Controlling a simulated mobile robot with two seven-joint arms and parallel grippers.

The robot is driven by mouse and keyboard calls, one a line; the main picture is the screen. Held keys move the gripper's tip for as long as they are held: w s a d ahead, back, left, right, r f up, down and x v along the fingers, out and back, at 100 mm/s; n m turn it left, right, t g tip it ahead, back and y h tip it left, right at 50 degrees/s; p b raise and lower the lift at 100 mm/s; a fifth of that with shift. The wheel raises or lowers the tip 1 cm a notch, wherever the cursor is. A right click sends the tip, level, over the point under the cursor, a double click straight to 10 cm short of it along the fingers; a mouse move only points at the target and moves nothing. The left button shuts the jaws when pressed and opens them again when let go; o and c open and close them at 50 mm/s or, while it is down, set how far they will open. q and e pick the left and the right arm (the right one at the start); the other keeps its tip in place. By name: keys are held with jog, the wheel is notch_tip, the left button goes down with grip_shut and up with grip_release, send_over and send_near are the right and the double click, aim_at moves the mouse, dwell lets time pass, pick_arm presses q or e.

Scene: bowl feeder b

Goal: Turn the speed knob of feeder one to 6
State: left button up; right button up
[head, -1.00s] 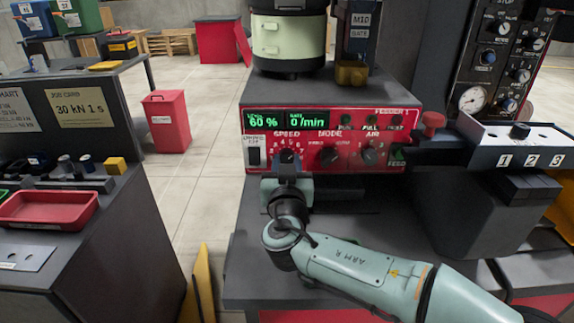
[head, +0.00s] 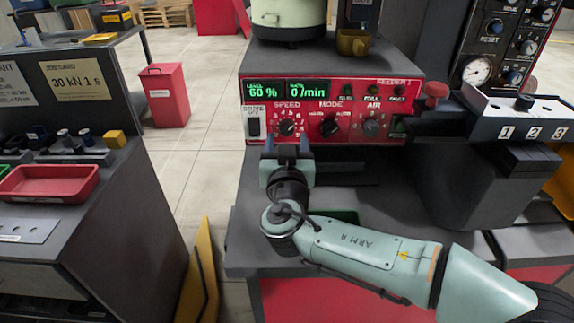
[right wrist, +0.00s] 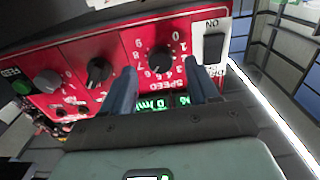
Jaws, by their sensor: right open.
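The speed knob (head: 287,128), small and black with a ring of white numbers, sits at the left of the red front panel of feeder one (head: 330,152). It also shows in the right wrist view (right wrist: 160,61), upside down; I cannot tell for sure which number it points to. My right gripper (head: 286,143) is open and empty in front of and just below the knob. In the right wrist view its two blue-grey fingers (right wrist: 163,78) stand apart on either side of the knob's line, clear of it. My left gripper is not in view.
Close to the speed knob are the drive switch (head: 253,127) on its left and the mode knob (head: 329,127) on its right, then the air knob (head: 371,128). The displays (head: 288,91) above read 60 % and 0/min. A red mushroom button (head: 437,90) stands at the right.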

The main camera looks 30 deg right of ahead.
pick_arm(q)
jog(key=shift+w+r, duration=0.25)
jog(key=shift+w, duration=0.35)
pick_arm(e)
jog(key=v, duration=1)
jog(key=shift+s+a, duration=0.2)
pick_arm(q)
jog(key=shift+p, duration=0.3)
pick_arm(e)
jog(key=shift+f, duration=0.1)
